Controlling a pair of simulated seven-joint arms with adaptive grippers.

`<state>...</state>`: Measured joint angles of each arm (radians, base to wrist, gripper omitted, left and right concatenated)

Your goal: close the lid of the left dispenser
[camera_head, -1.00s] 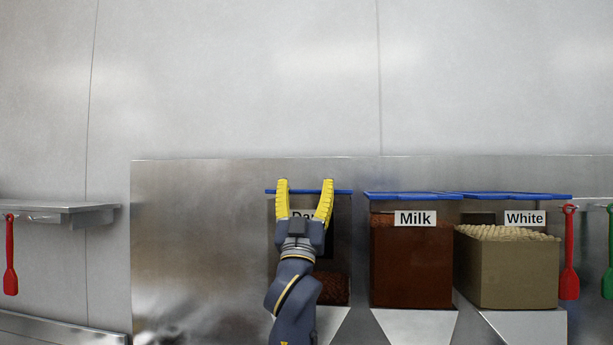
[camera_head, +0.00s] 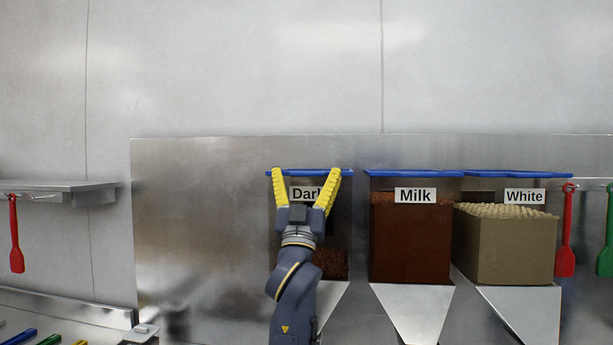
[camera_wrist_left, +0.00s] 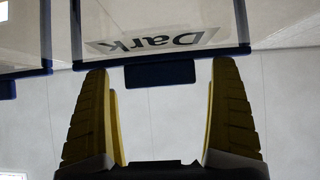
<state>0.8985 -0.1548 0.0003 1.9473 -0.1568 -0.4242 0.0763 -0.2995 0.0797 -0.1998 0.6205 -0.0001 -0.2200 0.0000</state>
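The left dispenser (camera_head: 332,262), labelled "Dark", holds dark brown pieces low inside. Its blue lid (camera_head: 307,172) shows edge-on as a flat, level strip along the top. My left gripper (camera_head: 306,174) stands in front of the dispenser, pointing up, fingers spread and empty, tips about level with the lid. The arm hides part of the dispenser's front. In the left wrist view the "Dark" label (camera_wrist_left: 160,43) is upside down, and a blue tab (camera_wrist_left: 160,74) lies between the yellow fingertips, apart from both. My right gripper is not in view.
The Milk dispenser (camera_head: 410,240) and the White dispenser (camera_head: 503,250), both with flat blue lids, stand to the right. Red spatulas hang at the far left (camera_head: 15,240) and right (camera_head: 565,240), with a green one (camera_head: 606,240) beside. A shelf (camera_head: 60,188) is at the left.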

